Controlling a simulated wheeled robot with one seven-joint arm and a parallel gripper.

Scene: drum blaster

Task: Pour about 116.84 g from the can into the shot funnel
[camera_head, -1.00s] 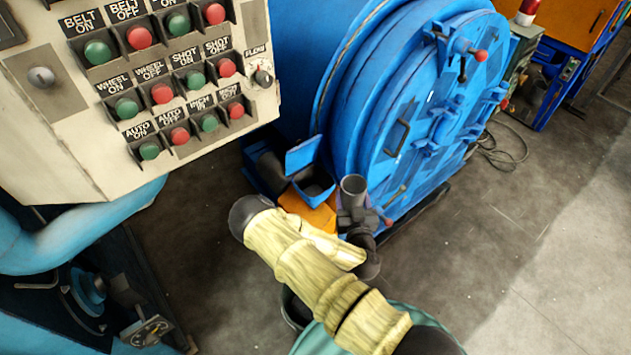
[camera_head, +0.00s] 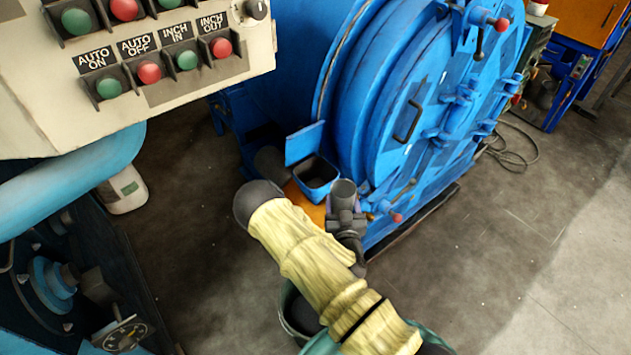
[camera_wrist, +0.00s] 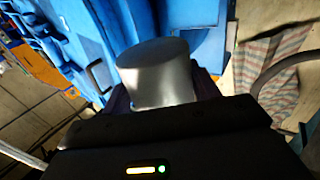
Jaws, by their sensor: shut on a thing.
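The can (camera_head: 344,191) is a small grey cylinder, held roughly upright in my gripper (camera_head: 346,211). In the wrist view the can (camera_wrist: 157,78) sits between the dark purple fingers of my gripper (camera_wrist: 162,96), which is shut on it. I cannot see what is inside the can. The shot funnel (camera_head: 313,187) is the blue square hopper with its flap raised, by the blue drum. The can is just right of and nearer than the funnel's opening, apart from it as far as I can tell.
The large blue drum door (camera_head: 420,120) with handles stands close behind the can. A cream control panel (camera_head: 160,85) with red and green buttons hangs at upper left. A dark bucket (camera_head: 300,320) is below my arm. The grey floor (camera_head: 500,260) at right is clear.

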